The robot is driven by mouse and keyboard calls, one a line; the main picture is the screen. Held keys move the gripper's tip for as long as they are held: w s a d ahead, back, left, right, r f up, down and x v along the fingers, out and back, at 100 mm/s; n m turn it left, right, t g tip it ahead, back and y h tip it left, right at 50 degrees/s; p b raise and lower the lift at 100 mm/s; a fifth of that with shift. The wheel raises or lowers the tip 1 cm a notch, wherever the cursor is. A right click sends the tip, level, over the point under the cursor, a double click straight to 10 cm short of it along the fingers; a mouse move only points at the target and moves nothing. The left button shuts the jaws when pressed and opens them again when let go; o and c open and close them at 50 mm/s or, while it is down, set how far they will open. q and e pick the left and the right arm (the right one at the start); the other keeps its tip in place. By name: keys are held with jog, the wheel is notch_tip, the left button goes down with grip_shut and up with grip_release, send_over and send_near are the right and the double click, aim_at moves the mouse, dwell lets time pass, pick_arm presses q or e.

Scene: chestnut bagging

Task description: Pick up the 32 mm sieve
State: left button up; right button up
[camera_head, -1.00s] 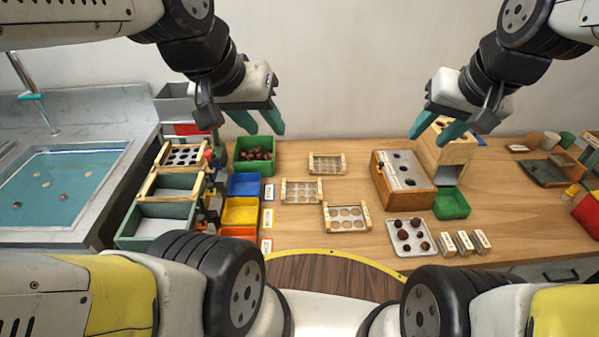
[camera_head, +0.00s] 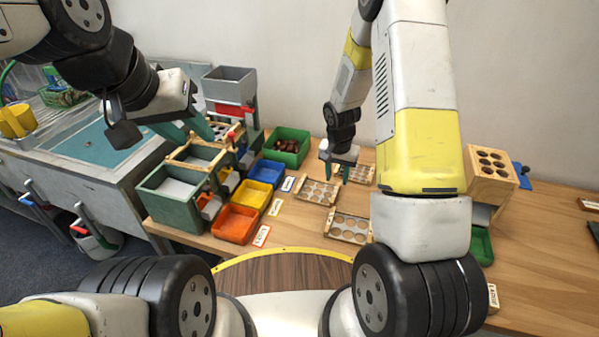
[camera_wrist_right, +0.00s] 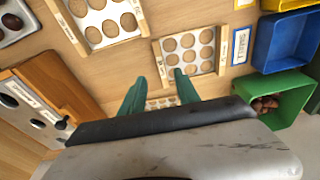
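Three wood-framed sieves lie flat on the table: a far one (camera_head: 363,175), a middle one (camera_head: 316,193) and a near one (camera_head: 348,228). I cannot read a 32 mm mark on any. My right gripper (camera_head: 336,174) is open and empty, above the far sieve's left part. In the right wrist view, the far sieve (camera_wrist_right: 162,103) shows between and beyond its spread fingers (camera_wrist_right: 160,76), mostly hidden by the gripper body. The middle sieve (camera_wrist_right: 190,50) and near sieve (camera_wrist_right: 104,22) are clear of it. My left gripper (camera_head: 197,138) is open near the green rack.
The green rack (camera_head: 172,212) stands left of blue (camera_head: 266,173), yellow (camera_head: 250,196) and orange (camera_head: 235,224) bins. A green bin of chestnuts (camera_head: 289,147) is behind. A wooden block with holes (camera_head: 491,168) stands right. My right arm hides part of the table.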

aim_at(335, 192)
jog(key=f, duration=0.2)
jog(key=w+f, duration=0.1)
jog(key=f, duration=0.5)
jog(key=shift+w+d+f, duration=0.15)
jog(key=shift+w+d, duration=0.1)
jog(key=shift+w, duration=0.1)
grip_shut()
